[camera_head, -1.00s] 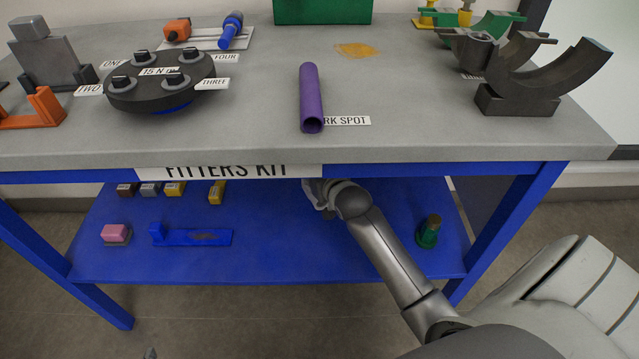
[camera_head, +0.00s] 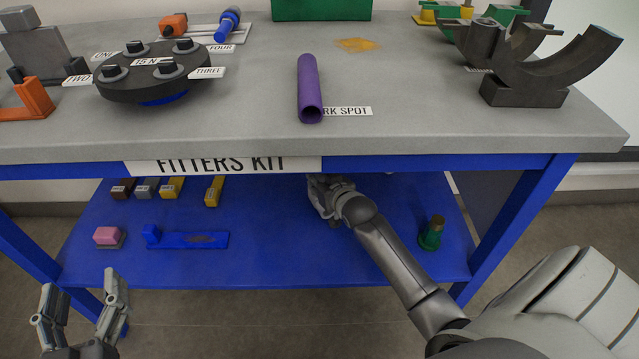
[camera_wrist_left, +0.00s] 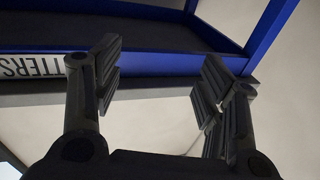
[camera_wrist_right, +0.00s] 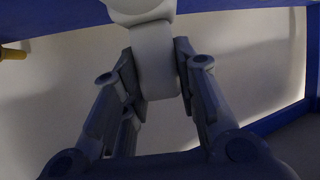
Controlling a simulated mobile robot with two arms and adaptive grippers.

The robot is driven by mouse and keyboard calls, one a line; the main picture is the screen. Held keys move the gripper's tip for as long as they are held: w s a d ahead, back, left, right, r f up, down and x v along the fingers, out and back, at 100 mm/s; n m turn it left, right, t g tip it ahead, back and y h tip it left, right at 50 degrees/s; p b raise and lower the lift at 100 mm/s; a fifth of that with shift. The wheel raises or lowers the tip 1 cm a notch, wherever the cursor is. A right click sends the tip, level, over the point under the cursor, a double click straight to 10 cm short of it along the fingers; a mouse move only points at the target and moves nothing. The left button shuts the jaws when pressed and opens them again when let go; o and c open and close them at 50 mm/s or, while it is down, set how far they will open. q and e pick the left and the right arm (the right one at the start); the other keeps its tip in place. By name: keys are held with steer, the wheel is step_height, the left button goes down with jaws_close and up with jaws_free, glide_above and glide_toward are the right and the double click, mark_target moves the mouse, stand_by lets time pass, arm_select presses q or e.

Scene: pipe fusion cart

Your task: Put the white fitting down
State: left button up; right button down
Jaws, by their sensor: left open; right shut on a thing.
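The white fitting (camera_wrist_right: 154,60) is between the fingers of my right gripper (camera_wrist_right: 158,82) in the right wrist view. Its upper part reaches a blue edge at the top of that view; I cannot tell whether they touch. In the head view my right gripper (camera_head: 322,198) is under the table top, over the blue lower shelf (camera_head: 275,255), and the fitting cannot be made out there. My left gripper (camera_head: 82,300) is open and empty in front of the cart at the lower left. Its spread fingers also show in the left wrist view (camera_wrist_left: 160,85).
A purple pipe (camera_head: 309,88) lies on the grey top near the work spot label. The shelf holds a pink block (camera_head: 108,235), a blue tool (camera_head: 190,240) and a green cylinder (camera_head: 431,235). A black round stand (camera_head: 155,85) and dark cradles (camera_head: 525,85) are on top.

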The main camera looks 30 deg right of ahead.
arm_select(q)
steer(key=shift+d+r+t, duration=0.1)
steer(key=shift+r+t, duration=0.3)
steer(key=shift+r, duration=0.3)
arm_select(e)
steer(key=shift+f, duration=0.25)
steer(key=shift+f, duration=0.1)
steer(key=c, duration=1.1)
jaws_free()
steer(key=shift+c, duration=0.2)
